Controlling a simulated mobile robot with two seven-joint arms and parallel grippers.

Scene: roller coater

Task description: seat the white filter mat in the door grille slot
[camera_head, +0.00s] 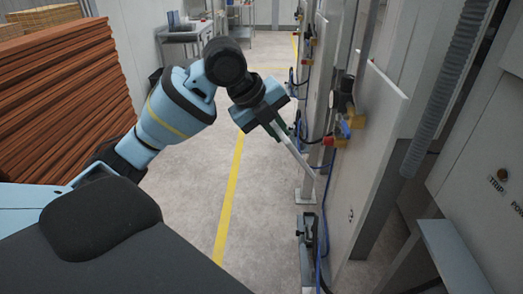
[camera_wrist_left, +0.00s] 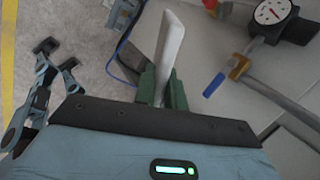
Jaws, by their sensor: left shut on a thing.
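My left gripper (camera_head: 279,128) reaches in from the left and is shut on the white filter mat (camera_head: 297,155). In the head view the mat shows nearly edge-on as a thin pale strip, slanting down and right towards a pale cabinet panel (camera_head: 345,210). In the left wrist view the mat (camera_wrist_left: 170,45) stands up between the green fingers (camera_wrist_left: 161,90). I cannot tell whether the mat touches the panel. The door grille slot cannot be made out.
A brass and red valve fitting (camera_head: 345,128) sticks out from the cabinets beside the gripper. A pressure gauge (camera_wrist_left: 270,13) and a blue-ended handle (camera_wrist_left: 214,85) lie right of the mat. A blue hose (camera_head: 325,205) hangs below. The floor left of the cabinets is clear.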

